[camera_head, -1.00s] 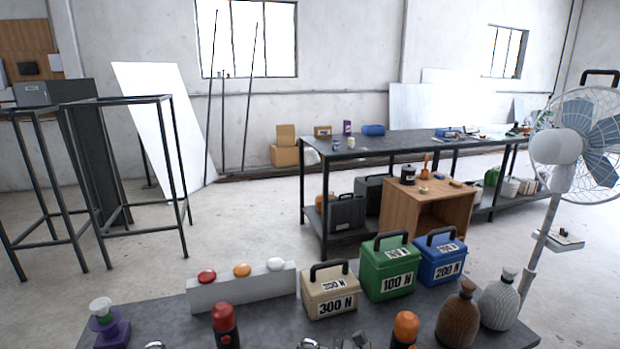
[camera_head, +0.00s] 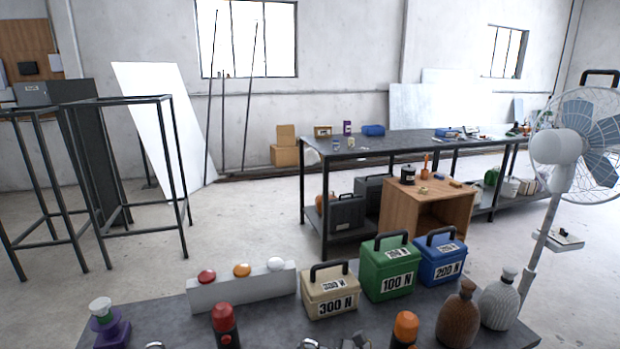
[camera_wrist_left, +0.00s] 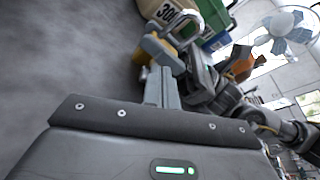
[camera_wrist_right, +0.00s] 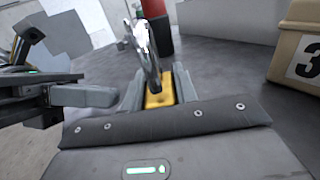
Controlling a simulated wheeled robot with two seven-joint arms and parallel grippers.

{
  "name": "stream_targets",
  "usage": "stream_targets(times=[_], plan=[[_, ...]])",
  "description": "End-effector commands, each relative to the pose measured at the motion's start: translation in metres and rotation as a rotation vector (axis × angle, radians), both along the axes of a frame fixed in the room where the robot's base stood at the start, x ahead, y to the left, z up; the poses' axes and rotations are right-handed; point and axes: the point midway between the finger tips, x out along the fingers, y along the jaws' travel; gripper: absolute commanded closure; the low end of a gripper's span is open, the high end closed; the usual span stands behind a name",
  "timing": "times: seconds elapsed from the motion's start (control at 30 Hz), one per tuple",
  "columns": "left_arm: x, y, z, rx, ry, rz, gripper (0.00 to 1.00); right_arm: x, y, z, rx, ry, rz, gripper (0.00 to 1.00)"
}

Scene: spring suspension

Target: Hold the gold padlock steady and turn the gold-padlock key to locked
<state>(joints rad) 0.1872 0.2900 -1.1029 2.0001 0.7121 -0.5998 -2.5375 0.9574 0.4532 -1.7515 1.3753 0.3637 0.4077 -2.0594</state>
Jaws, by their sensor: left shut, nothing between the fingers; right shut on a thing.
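The gold padlock (camera_wrist_right: 157,90) sits between the fingers of my right gripper (camera_wrist_right: 152,98), which is shut on it. Its silver shackle (camera_wrist_right: 146,42) stands up in the right wrist view. My left gripper (camera_wrist_left: 163,88) is shut and empty; it also shows at the left of the right wrist view (camera_wrist_right: 95,97), apart from the padlock. In the left wrist view my right gripper lies just beyond the left fingertips. I cannot make out the key or its position.
Behind the padlock stands a red-topped dark bottle (camera_head: 226,328). A beige 300 N box (camera_head: 330,292), a green 100 N box (camera_head: 388,268) and a blue 200 N box (camera_head: 440,258) stand beyond. An orange-topped bottle (camera_head: 405,328) is at right. Another shackle (camera_head: 154,345) shows at left.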

Motion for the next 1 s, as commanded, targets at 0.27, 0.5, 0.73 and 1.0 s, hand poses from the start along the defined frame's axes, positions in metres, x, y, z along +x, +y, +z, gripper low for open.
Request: stream_targets(times=[0.27,0.5,0.73,1.0], plan=[[0.001,0.005,-0.002,0.0,0.0,0.0,1.0,0.0,0.0,0.0,0.0,0.0,0.0,1.0],[0.003,0.01,-0.005,0.0,0.0,0.001,1.0,0.0,0.0,0.0,0.0,0.0,0.0,1.0],[0.003,0.013,-0.008,0.0,0.001,-0.001,1.0,0.0,0.0,0.0,0.0,0.0,0.0,1.0],[0.003,0.013,-0.009,0.001,0.0,-0.001,1.0,0.0,0.0,0.0,0.0,0.0,0.0,1.0]])
